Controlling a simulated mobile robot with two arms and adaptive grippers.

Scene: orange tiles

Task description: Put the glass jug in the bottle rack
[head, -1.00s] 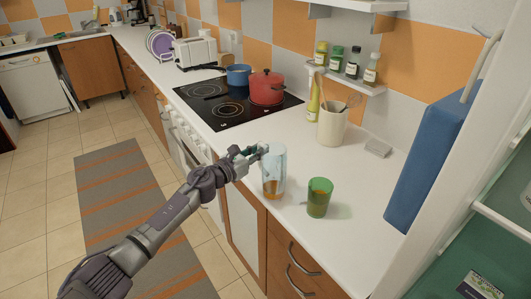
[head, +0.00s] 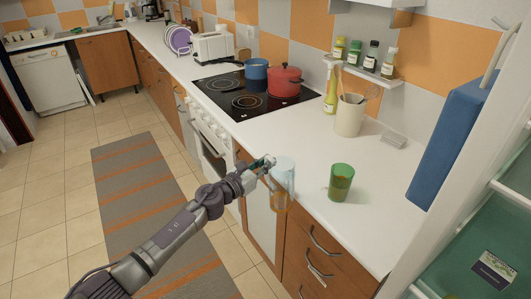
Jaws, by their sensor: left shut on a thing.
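The clear glass jug (head: 284,178) is upright at the counter's front edge, right of centre in the head view. An orange-brown colour shows in or through its lower part. My left gripper (head: 265,165) is shut on its left side, near the upper part. The jug's base overlaps the cabinet front in the picture, and I cannot tell for sure whether it touches the counter. My right gripper is not in view. No bottle rack can be made out with certainty.
A tall blue object (head: 448,145) and an open white unit with a green interior (head: 460,250) are at right.

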